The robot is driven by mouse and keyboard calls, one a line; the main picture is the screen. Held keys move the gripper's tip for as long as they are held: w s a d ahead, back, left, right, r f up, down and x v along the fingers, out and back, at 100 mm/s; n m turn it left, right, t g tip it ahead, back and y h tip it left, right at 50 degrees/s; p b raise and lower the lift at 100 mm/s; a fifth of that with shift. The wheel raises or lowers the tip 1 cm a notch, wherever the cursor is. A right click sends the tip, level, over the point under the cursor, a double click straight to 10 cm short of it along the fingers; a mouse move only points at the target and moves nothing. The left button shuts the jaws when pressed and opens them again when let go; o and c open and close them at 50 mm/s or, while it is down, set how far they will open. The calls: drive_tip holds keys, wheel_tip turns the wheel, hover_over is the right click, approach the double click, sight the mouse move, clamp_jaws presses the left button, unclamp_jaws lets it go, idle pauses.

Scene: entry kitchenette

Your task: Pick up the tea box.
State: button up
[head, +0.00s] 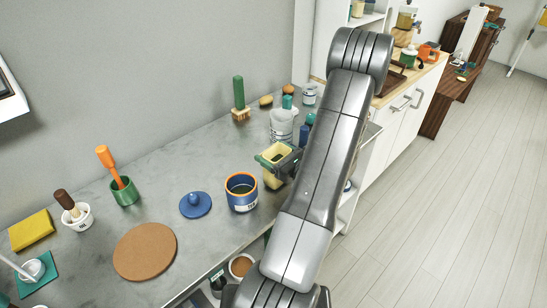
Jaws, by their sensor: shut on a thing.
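A pale yellow box (272,181), which looks like the tea box, stands upright at the right part of the grey counter, behind and right of a blue pot with an orange rim (241,191). My gripper (274,158) is at the top of this box, with its jaws shut on it. My arm comes in from the lower right and hides the right side of the box. I cannot tell whether the base of the box touches the counter.
A clear container (281,126), a green-handled brush (239,100) and blue bottles (305,133) stand behind the box. A blue lid (195,204) and a round cork mat (145,251) lie to the left. Floor (440,210) is clear at right.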

wheel_tip(320, 180, up, 9)
drive_tip(key=shift+r+b, duration=0.15)
drive_tip(key=shift+b, duration=0.3)
idle(0.3)
